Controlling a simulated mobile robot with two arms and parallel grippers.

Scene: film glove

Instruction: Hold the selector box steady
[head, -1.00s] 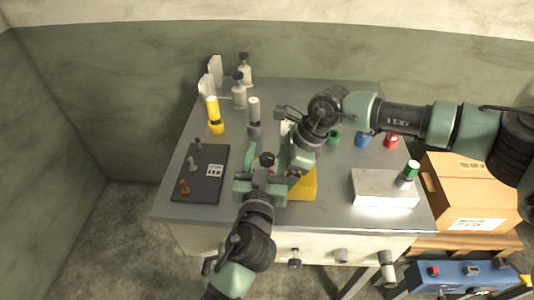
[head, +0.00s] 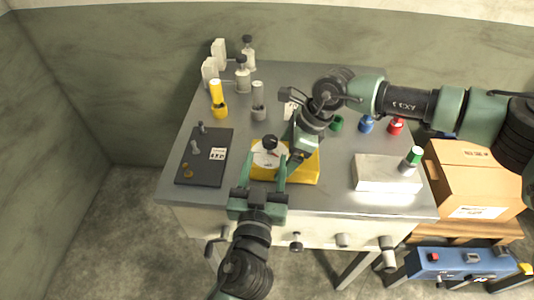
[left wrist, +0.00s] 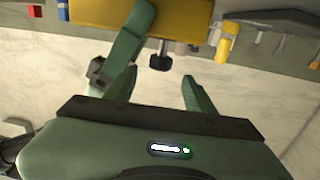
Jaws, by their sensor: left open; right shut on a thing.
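The selector box is a yellow box (head: 305,172) with a pale top and a black knob (head: 269,143), near the front middle of the steel table. It also shows upside down in the left wrist view as a yellow body (left wrist: 180,18) with the black knob (left wrist: 160,62). My left gripper (head: 266,170) is open in front of the box, its fingers spread with nothing between them. My right gripper (head: 301,155) comes down from the right and is shut at the box, just right of the knob; its fingertips and exact grip are partly hidden.
A dark panel (head: 206,165) with small parts lies left of the box. A yellow bottle (head: 217,98) and grey bottle (head: 258,100) stand behind. A pale block (head: 388,172) lies right. Green, blue and red items (head: 396,126) stand at the right rear.

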